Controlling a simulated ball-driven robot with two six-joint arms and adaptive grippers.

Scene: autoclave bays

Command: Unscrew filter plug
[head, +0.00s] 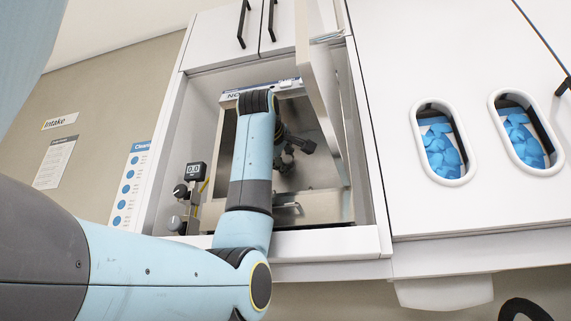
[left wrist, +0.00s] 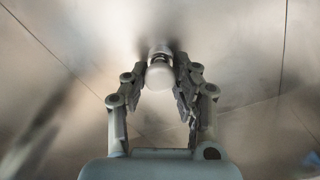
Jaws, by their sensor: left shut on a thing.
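The filter plug (left wrist: 159,72) shows in the left wrist view as a pale round knob standing on the metal floor of the chamber. My left gripper (left wrist: 160,80) has its two fingers on either side of the plug and is shut on it. In the head view my left gripper (head: 290,160) is inside the open autoclave chamber (head: 312,207), partly hidden behind my wrist. The plug cannot be made out in the head view. My right gripper is in neither view.
The open autoclave door (head: 322,90) stands along the right side of the chamber opening. A small gauge (head: 196,171) with knobs sits left of the chamber. White cabinet fronts with two oval openings (head: 444,145) holding blue items are at the right.

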